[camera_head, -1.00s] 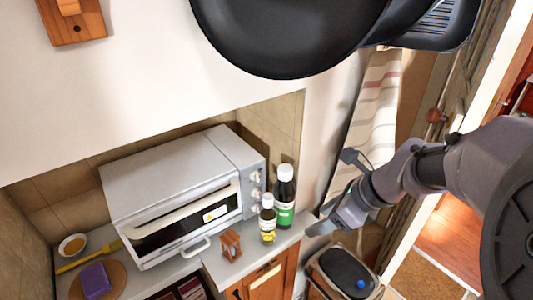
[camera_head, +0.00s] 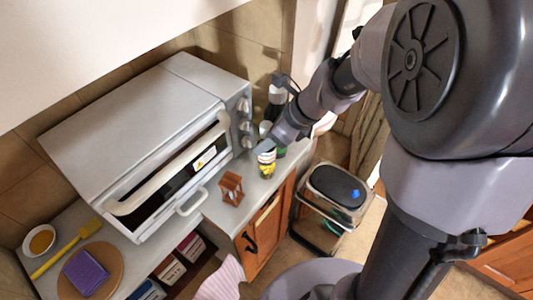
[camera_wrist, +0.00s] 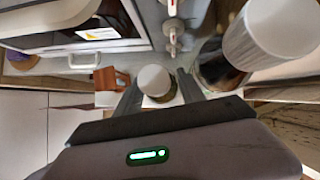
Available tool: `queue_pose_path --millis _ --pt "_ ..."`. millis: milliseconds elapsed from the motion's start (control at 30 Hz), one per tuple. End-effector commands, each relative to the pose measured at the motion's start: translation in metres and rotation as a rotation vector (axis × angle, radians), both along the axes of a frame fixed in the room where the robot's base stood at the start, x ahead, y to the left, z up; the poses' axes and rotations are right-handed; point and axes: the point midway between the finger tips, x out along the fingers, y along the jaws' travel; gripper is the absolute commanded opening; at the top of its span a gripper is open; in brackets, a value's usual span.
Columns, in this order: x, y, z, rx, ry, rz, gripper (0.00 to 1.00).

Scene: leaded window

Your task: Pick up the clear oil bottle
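The clear oil bottle (camera_head: 267,170), small with a white cap and yellow on its label, stands upright on the counter beside the oven. My gripper (camera_head: 266,148) is over it in the head view and hides part of it. In the wrist view my gripper (camera_wrist: 158,80) is open, one finger on each side of the bottle's white cap (camera_wrist: 153,80). I cannot tell whether the fingers touch the bottle.
A taller dark bottle (camera_head: 276,96) with a white cap stands close behind, partly hidden by my arm. A wooden hourglass (camera_head: 231,188) stands to the left. The silver toaster oven (camera_head: 130,130) fills the counter's left side. A bin (camera_head: 335,190) stands right of the counter.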

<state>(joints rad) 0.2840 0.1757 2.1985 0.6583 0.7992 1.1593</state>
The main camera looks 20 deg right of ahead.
Motion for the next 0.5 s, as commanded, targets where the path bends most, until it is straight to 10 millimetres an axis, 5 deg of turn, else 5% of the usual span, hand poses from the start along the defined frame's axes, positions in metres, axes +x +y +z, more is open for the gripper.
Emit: queue_pose_path --millis 167,500 --pt "0.0 0.0 0.0 0.0 0.0 0.0 0.0" --pt "-0.0001 0.0001 0.0007 0.0 0.0 0.0 0.0"
